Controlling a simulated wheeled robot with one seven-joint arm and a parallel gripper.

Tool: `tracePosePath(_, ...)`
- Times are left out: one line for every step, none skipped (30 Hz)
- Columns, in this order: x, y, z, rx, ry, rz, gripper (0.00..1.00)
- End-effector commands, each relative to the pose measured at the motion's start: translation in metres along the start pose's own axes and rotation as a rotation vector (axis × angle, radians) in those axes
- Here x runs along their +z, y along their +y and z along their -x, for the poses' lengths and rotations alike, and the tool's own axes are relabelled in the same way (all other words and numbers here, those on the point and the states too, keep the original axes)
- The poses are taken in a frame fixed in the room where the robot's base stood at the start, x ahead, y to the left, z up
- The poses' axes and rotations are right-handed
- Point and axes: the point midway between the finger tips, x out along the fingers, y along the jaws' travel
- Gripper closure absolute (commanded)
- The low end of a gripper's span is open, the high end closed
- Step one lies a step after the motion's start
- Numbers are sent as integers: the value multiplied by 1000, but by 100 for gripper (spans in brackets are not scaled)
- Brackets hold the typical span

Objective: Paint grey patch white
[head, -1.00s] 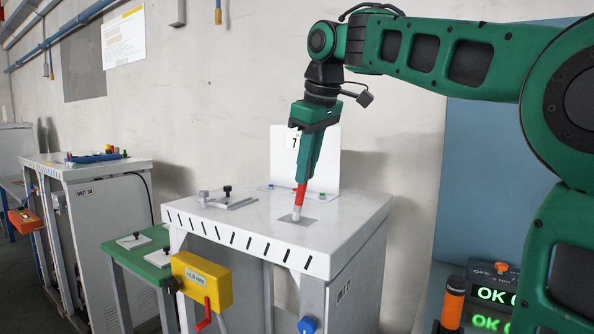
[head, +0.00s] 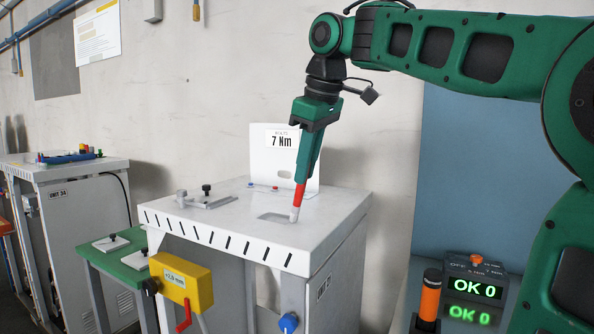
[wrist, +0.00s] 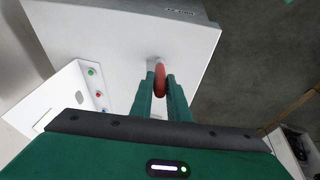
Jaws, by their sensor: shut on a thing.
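My gripper (head: 303,172) is shut on a red marker-like tool (head: 299,194) with a pale tip. The tool points down, slightly tilted, its tip at the right part of the patch on the white cabinet top (head: 230,222); whether it touches cannot be told for sure. The patch (head: 268,217) shows a grey edge at the left and back, with a paler inside. In the wrist view the fingers of my gripper (wrist: 162,88) hold the red tool (wrist: 161,78); its tip and the patch are mostly hidden there.
An upright white plate (head: 285,157) reading "7 Nm" stands at the back of the top. A grey clamp-like fixture (head: 205,201) lies at the left. A yellow box (head: 181,279) hangs at the front. A lit "OK 0" display (head: 474,288) stands at right.

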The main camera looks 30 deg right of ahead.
Motion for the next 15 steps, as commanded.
tracePosePath(-1,0,0,0,0,0,100)
tracePosePath(-1,0,0,0,0,0,100)
tracePosePath(-2,0,-1,0,0,0,100)
tracePosePath(-3,0,-1,0,0,0,100)
tracePosePath(-5,0,-2,0,0,1,100)
tracePosePath(-7,0,-2,0,0,1,100)
tracePosePath(-9,0,-3,1,0,1,100)
tracePosePath(-11,0,-4,1,1,1,100)
tracePosePath(-14,0,-5,1,1,1,100)
tracePosePath(-16,0,-6,1,1,0,100)
tracePosePath(-19,0,-6,1,1,0,100)
tracePosePath(-22,0,-8,1,1,0,100)
tracePosePath(-24,0,-8,1,1,0,100)
tracePosePath(-26,0,-9,1,1,0,100)
tracePosePath(-28,-1,-10,1,1,0,100)
